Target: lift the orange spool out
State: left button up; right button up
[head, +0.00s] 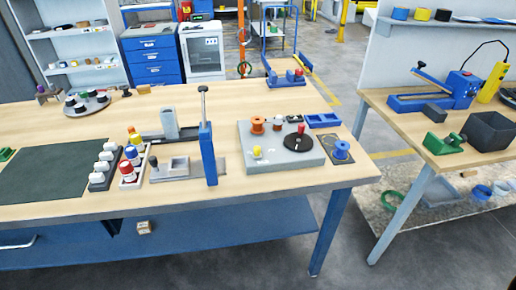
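An orange spool (258,125) stands upright near the back left of a grey block-like board (283,158) on the wooden workbench. A smaller reddish-brown piece (277,125) stands just to its right. I cannot tell how the orange spool is seated on the board. Neither of my grippers shows in the head view.
The board also carries a yellow knob (257,152) and a black disc (298,142) with a red handle. A blue tray (323,120) and a blue spool (341,150) are to its right. A tall blue post (208,152) stands to its left. The bench behind is mostly clear.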

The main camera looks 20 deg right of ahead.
aim_at(257, 128)
jog(key=u, duration=3.35)
jog(key=k, duration=1.5)
jog(key=z, duration=0.95)
